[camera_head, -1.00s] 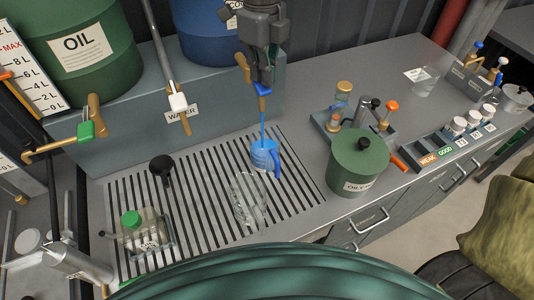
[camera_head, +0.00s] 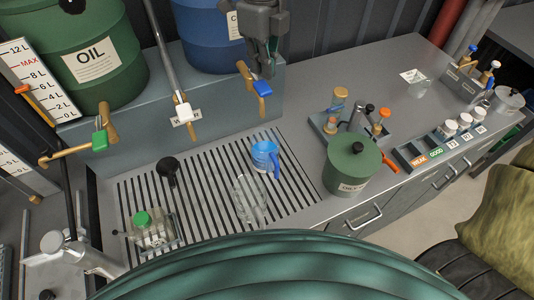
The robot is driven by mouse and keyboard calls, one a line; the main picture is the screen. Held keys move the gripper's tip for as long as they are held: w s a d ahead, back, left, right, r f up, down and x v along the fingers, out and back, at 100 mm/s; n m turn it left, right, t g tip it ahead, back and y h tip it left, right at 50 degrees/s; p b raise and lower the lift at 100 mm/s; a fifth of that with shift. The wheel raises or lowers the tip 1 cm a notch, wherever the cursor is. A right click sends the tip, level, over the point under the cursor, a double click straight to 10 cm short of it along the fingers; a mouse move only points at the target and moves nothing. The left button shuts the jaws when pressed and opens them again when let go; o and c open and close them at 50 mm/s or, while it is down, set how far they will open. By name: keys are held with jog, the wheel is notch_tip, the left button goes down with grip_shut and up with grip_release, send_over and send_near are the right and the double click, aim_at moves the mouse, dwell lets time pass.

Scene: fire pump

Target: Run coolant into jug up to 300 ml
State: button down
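A blue jug (camera_head: 265,156) with a blue handle stands upright on the slotted drain grate, below the coolant tap (camera_head: 247,76). The level inside it is too small to read. The tap has a brass body and a blue handle (camera_head: 262,88) and sticks out from below the blue coolant drum (camera_head: 208,35). No stream runs from the tap. My gripper (camera_head: 264,70) points down just above and behind the blue handle. Its fingers are dark and close to each other, and whether they touch the handle is unclear.
A clear glass jug (camera_head: 250,200) stands on the grate (camera_head: 215,190) in front of the blue jug. A black funnel-like item (camera_head: 168,168) and a green-capped container (camera_head: 150,228) are at left. A green drum (camera_head: 352,165) stands at right. White-handled water and green-handled oil taps hang left.

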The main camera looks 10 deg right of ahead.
jog(key=s+r+p, duration=0.1)
jog(key=p, duration=0.1)
jog(key=s+r+p, duration=0.1)
jog(key=r+p, duration=0.1)
jog(key=shift+s+d+r, duration=0.15)
jog(key=shift+d+r, duration=0.05)
jog(key=shift+r, duration=0.05)
jog(key=shift+s+r+p, duration=0.25)
jog(key=shift+s+p, duration=0.05)
jog(key=shift+s, duration=0.1)
jog(key=shift+d, duration=0.1)
